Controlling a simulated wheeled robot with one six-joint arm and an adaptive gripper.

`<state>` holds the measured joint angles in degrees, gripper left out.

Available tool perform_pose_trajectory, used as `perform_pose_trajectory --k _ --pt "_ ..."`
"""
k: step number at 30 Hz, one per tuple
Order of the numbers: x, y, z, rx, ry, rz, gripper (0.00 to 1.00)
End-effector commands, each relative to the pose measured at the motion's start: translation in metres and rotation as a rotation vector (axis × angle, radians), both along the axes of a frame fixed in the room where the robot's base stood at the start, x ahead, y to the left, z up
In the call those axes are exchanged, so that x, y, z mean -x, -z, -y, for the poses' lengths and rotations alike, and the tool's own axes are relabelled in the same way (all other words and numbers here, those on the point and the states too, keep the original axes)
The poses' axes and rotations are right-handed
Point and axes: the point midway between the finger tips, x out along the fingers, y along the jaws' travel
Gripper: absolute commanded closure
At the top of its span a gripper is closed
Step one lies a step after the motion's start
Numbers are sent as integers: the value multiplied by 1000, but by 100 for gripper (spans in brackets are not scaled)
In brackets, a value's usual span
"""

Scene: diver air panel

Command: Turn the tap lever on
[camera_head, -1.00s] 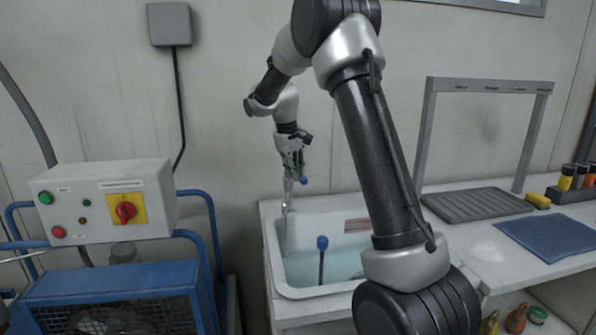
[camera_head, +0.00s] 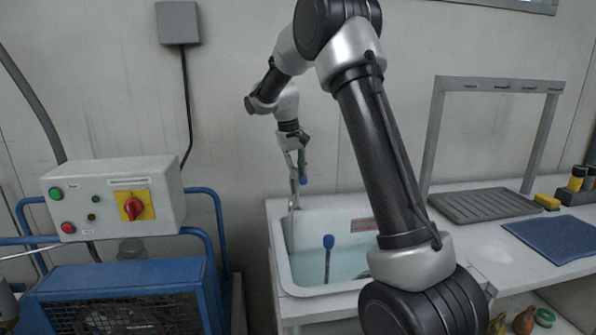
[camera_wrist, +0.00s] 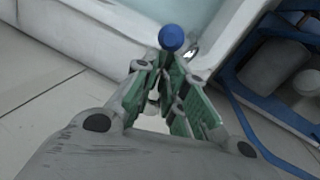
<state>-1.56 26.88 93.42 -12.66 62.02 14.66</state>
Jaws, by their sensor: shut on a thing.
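The tap lever ends in a small blue ball (camera_head: 303,181) and hangs at the metal tap (camera_head: 294,197) above the back left of the sink. My gripper (camera_head: 300,164) reaches down to it from above. In the wrist view the blue ball (camera_wrist: 171,38) sits just past the green-padded fingertips (camera_wrist: 165,70). The fingers are shut on the lever, with the ball sticking out beyond them. The lever's stem is mostly hidden between the fingers.
A white sink (camera_head: 282,262) holds water and an upright rod with a blue top (camera_head: 328,242). A control box (camera_head: 112,199) and blue-framed machine (camera_head: 120,285) stand at left. The counter at right carries a grey rack (camera_head: 485,204) and a blue mat (camera_head: 556,239).

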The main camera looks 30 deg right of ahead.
Motion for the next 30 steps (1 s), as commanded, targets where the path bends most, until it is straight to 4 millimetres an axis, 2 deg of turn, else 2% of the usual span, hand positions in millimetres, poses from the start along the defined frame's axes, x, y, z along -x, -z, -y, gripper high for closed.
perform_pose_trajectory --k 2,3,6,17,20,30 --pt "-1 -1 0 0 2 5 100" --pt "-1 -1 0 0 2 5 81" --pt "-1 -1 0 -1 1 3 66" --pt "-1 -4 -1 -1 -1 3 66" --pt "-2 -17 -4 0 -1 5 66" --pt "-4 -89 -18 -1 0 6 66"
